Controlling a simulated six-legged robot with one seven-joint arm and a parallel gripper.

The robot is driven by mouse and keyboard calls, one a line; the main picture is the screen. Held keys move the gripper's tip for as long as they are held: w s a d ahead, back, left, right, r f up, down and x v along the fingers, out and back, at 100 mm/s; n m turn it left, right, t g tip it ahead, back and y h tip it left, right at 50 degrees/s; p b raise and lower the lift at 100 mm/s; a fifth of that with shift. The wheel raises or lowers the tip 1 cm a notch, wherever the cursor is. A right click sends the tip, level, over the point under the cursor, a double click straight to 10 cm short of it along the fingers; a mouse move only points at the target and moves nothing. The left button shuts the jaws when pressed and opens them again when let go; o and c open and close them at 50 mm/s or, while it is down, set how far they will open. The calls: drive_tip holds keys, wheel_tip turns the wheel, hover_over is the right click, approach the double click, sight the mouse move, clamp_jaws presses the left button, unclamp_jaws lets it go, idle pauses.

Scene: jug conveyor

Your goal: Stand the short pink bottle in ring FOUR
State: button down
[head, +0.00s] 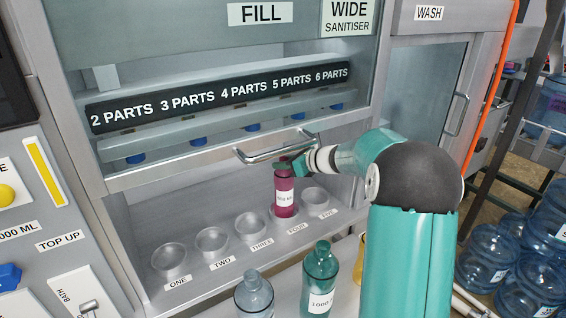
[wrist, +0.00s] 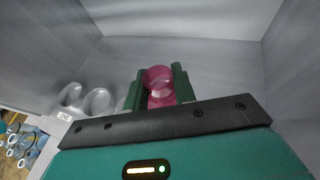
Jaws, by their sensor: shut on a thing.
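The short pink bottle (head: 284,197) has a white label and stands upright inside the filling bay. Its base is at ring FOUR (head: 296,219), between ring THREE (head: 250,228) and ring FIVE (head: 319,204). I cannot tell whether it rests on the ring's floor or hangs just above it. My gripper (head: 292,166) is shut on the bottle near its top. In the wrist view the bottle's pink top (wrist: 158,80) sits between my two green fingers. The bottle hides much of ring FOUR.
Ring ONE (head: 170,262) and ring TWO (head: 212,242) are empty at the left. A door handle (head: 272,147) projects close above my gripper. A teal bottle (head: 320,278), a grey-blue bottle (head: 254,295) and a partly hidden yellow bottle (head: 360,258) stand in front.

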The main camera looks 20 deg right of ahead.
drive_tip(key=shift+s+r, duration=0.1)
drive_tip(key=shift+s, duration=0.05)
drive_tip(key=c, duration=1.1)
unclamp_jaws()
drive_tip(key=shift+f, duration=0.2)
drive_tip(key=shift+c, duration=0.2)
drive_tip(key=shift+r, duration=0.15)
drive_tip(key=shift+s+d+r, duration=0.1)
drive_tip(key=shift+d, duration=0.15)
drive_tip(key=s+d+r, duration=0.1)
drive_tip(key=s+d, duration=0.7)
drive_tip(key=s, duration=0.5)
drive_tip(key=shift+s+d+r, duration=0.2)
drive_tip(key=shift+d+r, duration=0.15)
drive_tip(key=shift+d, duration=0.05)
